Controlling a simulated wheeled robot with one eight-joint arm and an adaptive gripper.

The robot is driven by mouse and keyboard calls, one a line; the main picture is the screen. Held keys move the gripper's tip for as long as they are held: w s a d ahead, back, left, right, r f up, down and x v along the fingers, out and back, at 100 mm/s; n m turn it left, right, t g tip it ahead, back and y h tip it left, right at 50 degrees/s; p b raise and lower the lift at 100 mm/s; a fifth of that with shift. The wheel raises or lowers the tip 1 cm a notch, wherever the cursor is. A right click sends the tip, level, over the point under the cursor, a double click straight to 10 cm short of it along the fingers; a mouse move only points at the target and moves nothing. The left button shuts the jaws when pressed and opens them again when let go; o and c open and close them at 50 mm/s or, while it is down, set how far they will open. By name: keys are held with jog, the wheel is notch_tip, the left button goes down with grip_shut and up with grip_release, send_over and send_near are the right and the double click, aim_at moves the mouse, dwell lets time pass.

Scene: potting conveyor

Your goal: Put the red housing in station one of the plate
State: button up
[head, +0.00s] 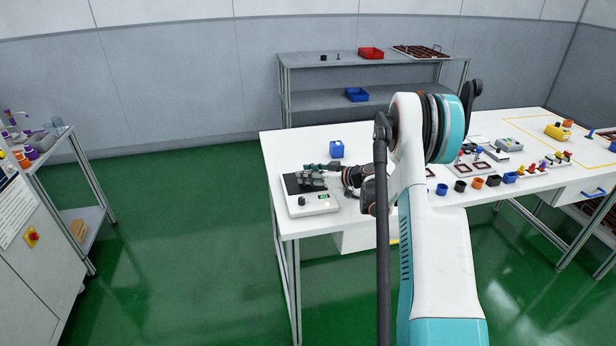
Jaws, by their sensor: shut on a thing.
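My gripper (312,178) is at the left end of the white table, low over the dark top of a white device (313,207) with a small green display. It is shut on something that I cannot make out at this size. I cannot pick out a red housing for certain; the fingers may hide it. Pale plates with dark red square outlines (482,166) lie on the table to the right of my arm, partly behind it. I cannot tell which is station one.
A row of black, orange and blue housings (493,181) lines the front edge. A yellow part (557,132) lies at the far right. A shelf (310,99) behind holds a red bin (371,53). Bare table (290,148) shows at the left.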

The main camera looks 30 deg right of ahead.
jog(key=shift+f, duration=0.15)
jog(key=o, duration=0.3)
jog(key=shift+f, duration=0.1)
jog(key=o, duration=0.5)
jog(key=shift+c, duration=0.2)
